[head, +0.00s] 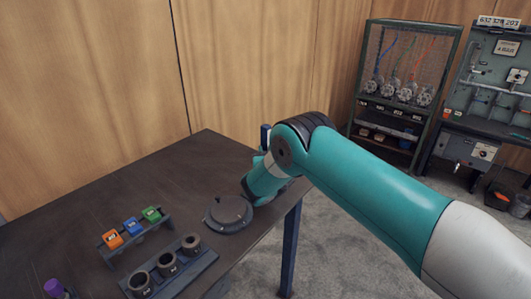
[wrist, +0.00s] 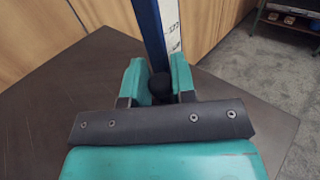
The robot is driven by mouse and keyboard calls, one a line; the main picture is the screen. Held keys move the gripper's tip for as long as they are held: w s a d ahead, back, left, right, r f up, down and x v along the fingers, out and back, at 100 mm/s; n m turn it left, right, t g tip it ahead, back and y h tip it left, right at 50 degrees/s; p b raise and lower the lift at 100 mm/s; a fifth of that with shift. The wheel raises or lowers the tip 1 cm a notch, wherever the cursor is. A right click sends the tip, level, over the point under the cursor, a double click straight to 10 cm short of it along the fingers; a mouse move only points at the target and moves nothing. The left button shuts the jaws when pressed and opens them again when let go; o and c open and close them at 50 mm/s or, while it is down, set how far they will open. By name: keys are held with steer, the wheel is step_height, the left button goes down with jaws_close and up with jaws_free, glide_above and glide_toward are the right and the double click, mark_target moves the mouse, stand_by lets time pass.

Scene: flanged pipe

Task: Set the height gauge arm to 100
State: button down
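The height gauge shows in the wrist view as a blue upright post (wrist: 147,30) with a white printed scale (wrist: 171,28) on its right side. In the head view only a short part of the blue post (head: 265,138) shows behind my arm. A round black knob (wrist: 160,88) sits between the teal fingers of my gripper (wrist: 159,76) in the wrist view, in front of the post. The fingers appear closed on both sides of it. The gauge arm itself is mostly hidden, and the scale figures are too small to read surely. My arm hides the gripper in the head view.
A grey round flange (head: 228,213) lies on the dark table (head: 110,190) near my wrist. A rack (head: 137,240) with orange, blue and green blocks and a holder (head: 168,275) with dark rings stand at front left. A caged shelf (head: 405,85) stands behind.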

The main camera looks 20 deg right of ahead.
steer(key=shift+r+p, duration=0.75)
steer(key=shift+r, duration=1.15)
steer(key=shift+f, duration=0.1)
steer(key=c, duration=0.9)
jaws_free()
steer(key=shift+c, duration=0.2)
steer(key=shift+s+f, duration=0.1)
steer(key=shift+s, duration=0.05)
steer(key=s+a+b, duration=0.2)
steer(key=s+b, duration=1.3)
steer(key=s, duration=0.2)
steer(key=shift+a, duration=0.4)
